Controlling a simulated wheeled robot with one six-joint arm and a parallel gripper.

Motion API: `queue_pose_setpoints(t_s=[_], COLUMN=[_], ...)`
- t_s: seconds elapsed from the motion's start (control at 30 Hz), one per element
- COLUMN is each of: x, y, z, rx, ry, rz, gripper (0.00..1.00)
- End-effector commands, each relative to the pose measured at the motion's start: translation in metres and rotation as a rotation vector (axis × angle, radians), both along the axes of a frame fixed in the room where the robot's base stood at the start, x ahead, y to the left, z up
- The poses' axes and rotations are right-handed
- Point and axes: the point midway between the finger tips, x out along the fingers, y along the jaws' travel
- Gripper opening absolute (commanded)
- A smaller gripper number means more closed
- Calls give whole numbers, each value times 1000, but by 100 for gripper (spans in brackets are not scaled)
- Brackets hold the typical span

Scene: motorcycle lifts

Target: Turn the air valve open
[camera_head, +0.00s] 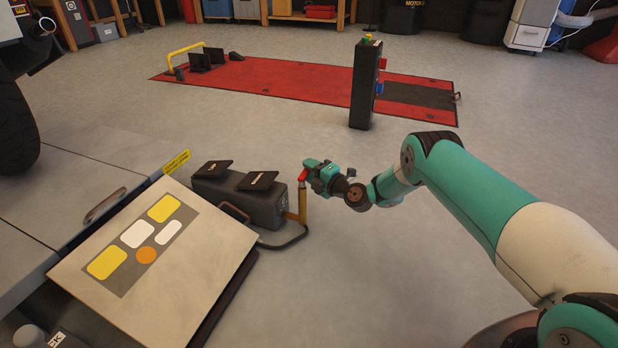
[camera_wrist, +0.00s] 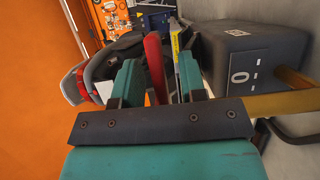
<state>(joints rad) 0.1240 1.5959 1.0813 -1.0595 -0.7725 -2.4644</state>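The air valve has a red lever (camera_head: 303,175) on top of an upright yellow pipe (camera_head: 302,203), beside the right end of a dark pedal box (camera_head: 240,192). My gripper (camera_head: 312,170) is at the lever, level with it, from the right. In the wrist view, the red lever (camera_wrist: 154,66) shows between the two teal fingers of my gripper (camera_wrist: 160,75), close to the left finger. A gap shows between it and the right finger. The pedal box (camera_wrist: 233,55) with a white "0" mark is at the right there. Whether the lever touches a finger is unclear.
A black hose (camera_head: 285,240) loops by the pipe. A red lift (camera_head: 290,80) with a black post (camera_head: 362,90) lies behind. The floor at right is clear.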

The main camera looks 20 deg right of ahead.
Motion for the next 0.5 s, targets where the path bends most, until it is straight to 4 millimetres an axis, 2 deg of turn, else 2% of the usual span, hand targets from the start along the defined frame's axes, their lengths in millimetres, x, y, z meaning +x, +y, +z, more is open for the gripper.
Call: queue_pose_setpoints(t_s=[0.37,0.4,0.5], x=[7,7,7], y=[4,4,4], z=[1,1,1], rx=[0,0,0], ry=[-1,-1,-1], rz=[-1,-1,-1], gripper=[38,34,11])
